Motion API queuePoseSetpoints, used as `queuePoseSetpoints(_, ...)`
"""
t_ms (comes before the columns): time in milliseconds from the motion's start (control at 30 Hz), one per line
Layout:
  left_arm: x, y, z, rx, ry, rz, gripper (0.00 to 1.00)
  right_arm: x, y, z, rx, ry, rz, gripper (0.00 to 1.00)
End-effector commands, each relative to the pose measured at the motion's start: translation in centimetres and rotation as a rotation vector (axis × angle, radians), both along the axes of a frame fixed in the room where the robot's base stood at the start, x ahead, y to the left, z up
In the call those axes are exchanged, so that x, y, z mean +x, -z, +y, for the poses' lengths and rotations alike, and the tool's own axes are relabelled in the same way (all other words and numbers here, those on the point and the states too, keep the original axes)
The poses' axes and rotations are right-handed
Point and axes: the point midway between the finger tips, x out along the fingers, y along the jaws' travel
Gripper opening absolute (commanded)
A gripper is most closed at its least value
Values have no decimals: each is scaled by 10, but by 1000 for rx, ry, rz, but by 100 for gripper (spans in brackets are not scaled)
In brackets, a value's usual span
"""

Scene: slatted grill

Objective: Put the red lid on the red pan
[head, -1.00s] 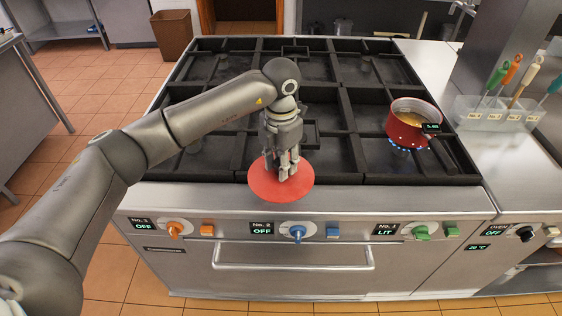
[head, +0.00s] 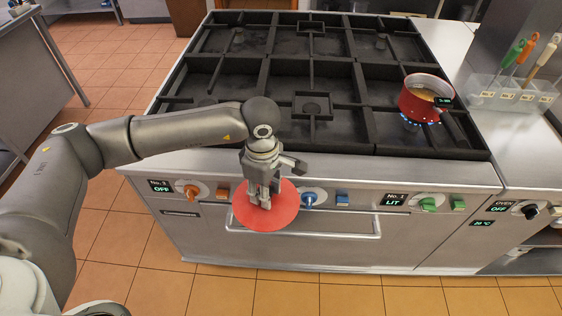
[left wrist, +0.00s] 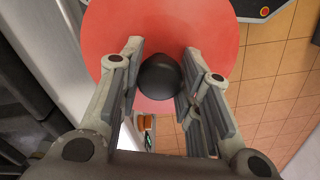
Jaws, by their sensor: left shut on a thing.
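The red lid (head: 281,214) is a flat disc with a black knob (left wrist: 160,78). My left gripper (head: 262,201) is shut on the knob, with a finger on each side of it in the left wrist view (left wrist: 158,85). The lid hangs in front of the stove's front panel, covering part of the knobs and oven handle. The red pan (head: 413,104) stands on the right front burner, up and to the right of the lid. My right gripper is not in view.
The black grates (head: 222,90) of the stove are otherwise empty. The front panel (head: 335,171) has coloured knobs, and the No. 1 display reads LIT. A utensil holder (head: 512,97) stands on the counter right of the pan. A brown bin (head: 187,14) is behind.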

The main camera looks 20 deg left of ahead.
Motion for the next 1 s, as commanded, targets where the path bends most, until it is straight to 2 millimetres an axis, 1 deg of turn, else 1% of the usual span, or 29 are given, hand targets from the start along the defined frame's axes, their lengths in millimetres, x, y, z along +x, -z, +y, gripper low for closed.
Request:
queuePoseSetpoints(33,-12,7,5,1,110,4,4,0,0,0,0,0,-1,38)
queuePoseSetpoints(300,-68,41,22,3,719,9,4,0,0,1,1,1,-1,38)
queuePoseSetpoints(500,-106,62,32,-3,1139,11,4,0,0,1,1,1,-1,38)
queuePoseSetpoints(600,-122,71,32,-8,1320,6,4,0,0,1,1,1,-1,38)
queuePoseSetpoints(700,-126,73,30,-9,1395,-1,4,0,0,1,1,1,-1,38)
queuePoseSetpoints(800,-125,73,29,-8,1398,-3,4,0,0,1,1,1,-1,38)
queuePoseSetpoints(1000,-125,73,35,-4,1383,3,4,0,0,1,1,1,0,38)
